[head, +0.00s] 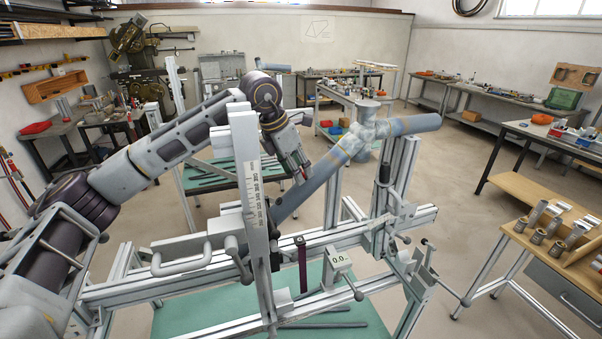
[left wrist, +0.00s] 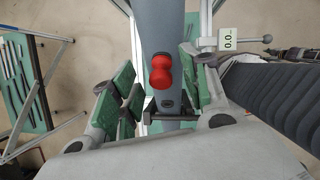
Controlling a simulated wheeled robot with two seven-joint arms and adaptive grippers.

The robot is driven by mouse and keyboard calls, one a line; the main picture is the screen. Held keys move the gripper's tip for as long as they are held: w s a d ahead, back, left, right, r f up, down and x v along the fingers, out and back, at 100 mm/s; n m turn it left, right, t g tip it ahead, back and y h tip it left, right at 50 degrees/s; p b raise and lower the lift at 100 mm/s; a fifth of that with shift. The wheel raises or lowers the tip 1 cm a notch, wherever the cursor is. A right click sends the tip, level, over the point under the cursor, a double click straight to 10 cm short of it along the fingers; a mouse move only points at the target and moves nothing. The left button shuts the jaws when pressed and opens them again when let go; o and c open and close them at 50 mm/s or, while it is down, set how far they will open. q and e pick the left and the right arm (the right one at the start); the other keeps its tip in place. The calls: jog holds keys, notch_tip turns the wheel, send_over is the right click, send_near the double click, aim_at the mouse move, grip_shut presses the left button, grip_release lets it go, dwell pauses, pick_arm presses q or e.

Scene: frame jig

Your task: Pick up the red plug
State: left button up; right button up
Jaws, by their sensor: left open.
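The red plug (left wrist: 161,72) stands out from the side of a blue-grey frame tube in the left wrist view. It has a rounded head and a narrower waist. My left gripper (left wrist: 160,94) is open, with a green-padded finger to either side of the tube, and the plug lies between and slightly beyond the fingers, not gripped. In the head view my left gripper (head: 299,168) reaches down to the sloping blue-grey tube (head: 322,168); the plug is mostly hidden there behind the fingers. My right gripper is not in view.
The aluminium jig (head: 180,278) surrounds the tube, with an upright scale post (head: 250,170) close to my left arm. A small readout marked 0.0 (head: 338,258) sits on the jig. A wooden bench (head: 545,195) with metal parts stands at right. Open floor lies between.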

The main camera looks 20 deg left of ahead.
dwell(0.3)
pick_arm(q)
jog(key=c, duration=0.9)
jog(key=shift+r, duration=0.2)
jog(key=shift+r+p, duration=0.55)
jog(key=shift+r, duration=0.25)
jog(key=shift+c, duration=0.5)
notch_tip(320, 180, up, 6)
jog(key=p, duration=0.3)
grip_shut()
notch_tip(320, 180, up, 10)
